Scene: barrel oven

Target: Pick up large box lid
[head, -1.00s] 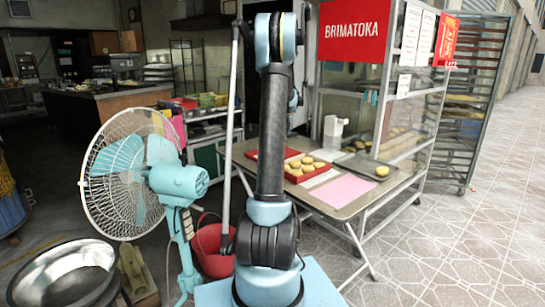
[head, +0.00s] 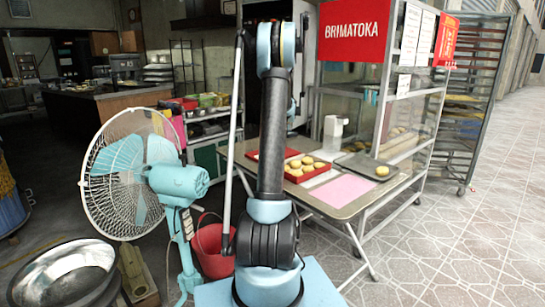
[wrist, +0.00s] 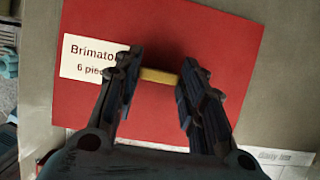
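The large box lid (wrist: 235,55) is a flat red panel in the wrist view. It has a white label (wrist: 85,60) reading "Brimato…" and "6 pie…", partly covered by a finger. A short yellow bar (wrist: 160,76) shows on the lid between my fingertips. My gripper (wrist: 160,82) is over the lid with its fingers apart, one at each end of the bar. Contact with the bar is not clear. In the head view, a red edge (head: 252,155) shows left of my arm, beside the red box of round pastries (head: 305,168). My gripper is hidden there.
The metal table (head: 390,193) carries a pink sheet (head: 343,189), a dark tray (head: 360,163) and a white dispenser (head: 334,130). A glass display case (head: 420,120) stands behind. A fan (head: 135,170) and red bucket (head: 212,248) are left of my arm. Open floor lies right.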

